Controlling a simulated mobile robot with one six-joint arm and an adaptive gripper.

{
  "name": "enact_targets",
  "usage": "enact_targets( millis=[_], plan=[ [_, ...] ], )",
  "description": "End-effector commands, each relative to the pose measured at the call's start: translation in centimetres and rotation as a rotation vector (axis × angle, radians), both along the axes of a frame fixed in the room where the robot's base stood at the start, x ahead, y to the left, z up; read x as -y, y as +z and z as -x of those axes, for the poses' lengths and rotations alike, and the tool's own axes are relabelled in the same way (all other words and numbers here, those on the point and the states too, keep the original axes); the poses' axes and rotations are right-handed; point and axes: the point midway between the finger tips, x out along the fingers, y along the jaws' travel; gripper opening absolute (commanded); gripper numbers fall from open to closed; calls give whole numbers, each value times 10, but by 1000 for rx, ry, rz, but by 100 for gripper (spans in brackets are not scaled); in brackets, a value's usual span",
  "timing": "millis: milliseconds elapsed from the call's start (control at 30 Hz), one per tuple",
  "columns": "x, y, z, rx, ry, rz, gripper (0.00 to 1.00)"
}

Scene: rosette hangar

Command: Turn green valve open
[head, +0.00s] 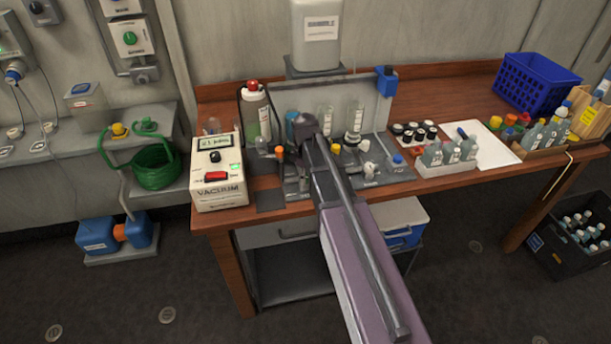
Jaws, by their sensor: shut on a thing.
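My gripper (302,132) is over the wooden bench, among the small fittings at the front of the bench apparatus. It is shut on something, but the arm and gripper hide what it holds. No green valve can be made out at the gripper. A small orange-topped fitting (279,151) stands just left of the gripper, and white fittings (364,146) stand to its right. A green round knob (129,38) is on a wall box.
A vacuum unit (219,180) stands left of my gripper, with a red-capped bottle (256,115) behind it. Bottle racks (447,168), a white sheet (490,139) and a blue crate (535,82) occupy the right.

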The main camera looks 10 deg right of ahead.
Motion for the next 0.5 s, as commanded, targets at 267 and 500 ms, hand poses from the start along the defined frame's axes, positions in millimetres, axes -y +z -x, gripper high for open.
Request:
enact_targets(
  millis=[267,500],
  plan=[
    [0,0,1,-2,264,1,0],
    [0,0,1,-3,491,1,0]
  ],
)
